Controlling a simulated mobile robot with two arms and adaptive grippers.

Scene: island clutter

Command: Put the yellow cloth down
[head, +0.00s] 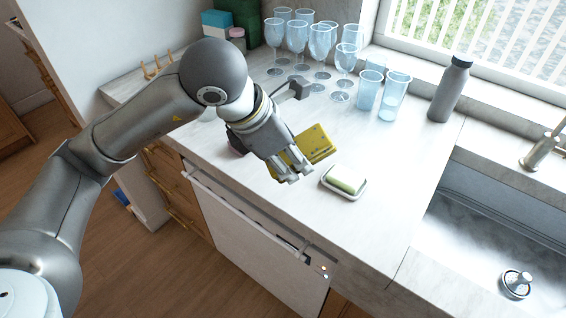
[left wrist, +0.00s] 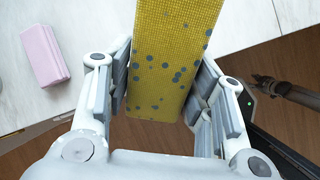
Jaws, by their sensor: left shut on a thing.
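The yellow cloth (head: 315,144) is a flat folded block with dark grey dots, seen in the head view over the counter near its front edge. My left gripper (head: 290,171) is shut on it. In the left wrist view the yellow cloth (left wrist: 170,60) runs between the two finger pads and on past the top of the picture. The gripper hides part of the cloth in the head view. I cannot tell whether the cloth touches the counter. My right gripper is in neither view.
A white dish with a green soap bar (head: 343,183) sits right of the cloth. A pink folded block (left wrist: 43,55) lies on the counter. Several glasses (head: 320,41) and a grey bottle (head: 451,88) stand behind. The sink (head: 480,240) is at right. Bare counter (head: 400,160) lies between.

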